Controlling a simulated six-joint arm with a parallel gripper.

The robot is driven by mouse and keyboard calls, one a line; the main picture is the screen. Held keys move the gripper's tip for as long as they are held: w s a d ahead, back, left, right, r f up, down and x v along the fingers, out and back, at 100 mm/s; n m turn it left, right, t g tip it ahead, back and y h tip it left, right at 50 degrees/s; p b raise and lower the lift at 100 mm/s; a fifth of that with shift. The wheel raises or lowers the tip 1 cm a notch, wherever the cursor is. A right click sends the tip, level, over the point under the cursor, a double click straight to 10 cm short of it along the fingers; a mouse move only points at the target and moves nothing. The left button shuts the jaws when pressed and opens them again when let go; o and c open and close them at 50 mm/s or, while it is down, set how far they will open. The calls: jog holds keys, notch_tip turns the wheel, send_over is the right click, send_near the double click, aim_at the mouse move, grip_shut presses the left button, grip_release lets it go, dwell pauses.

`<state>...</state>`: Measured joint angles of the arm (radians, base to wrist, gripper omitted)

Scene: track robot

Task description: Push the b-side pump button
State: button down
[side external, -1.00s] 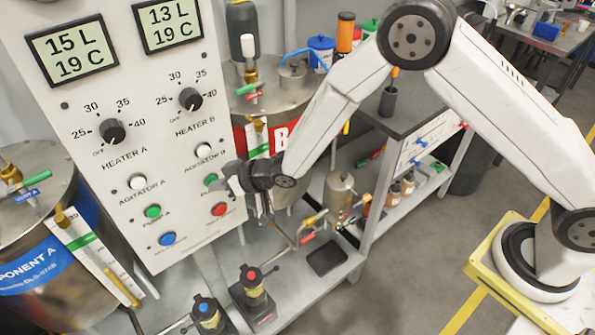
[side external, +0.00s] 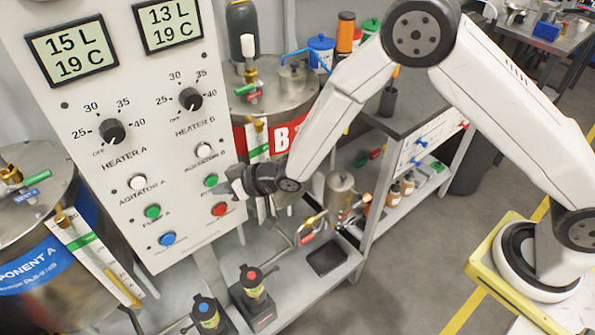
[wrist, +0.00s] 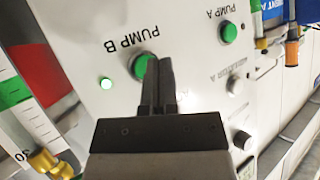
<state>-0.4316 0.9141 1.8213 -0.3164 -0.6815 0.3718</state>
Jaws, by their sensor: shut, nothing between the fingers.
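The white control panel (side external: 125,195) carries the b-side pump button (side external: 210,181), a round green button. It also shows in the wrist view under the label PUMP B (wrist: 138,66), partly covered by my fingertips. My gripper (side external: 232,188) is shut and empty, pointing at the panel just to the right of that button in the side view. In the wrist view its fingertips (wrist: 159,62) overlap the button's right edge. I cannot tell whether they touch it.
The green pump A button (side external: 152,212), a blue button (side external: 167,239) and a red button (side external: 219,209) are on the same panel. Heater knobs (side external: 112,131) sit above. Tank B (side external: 270,107) stands behind my gripper, with a shelf and pipes below.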

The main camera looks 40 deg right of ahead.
jog(key=shift+s, duration=2.75)
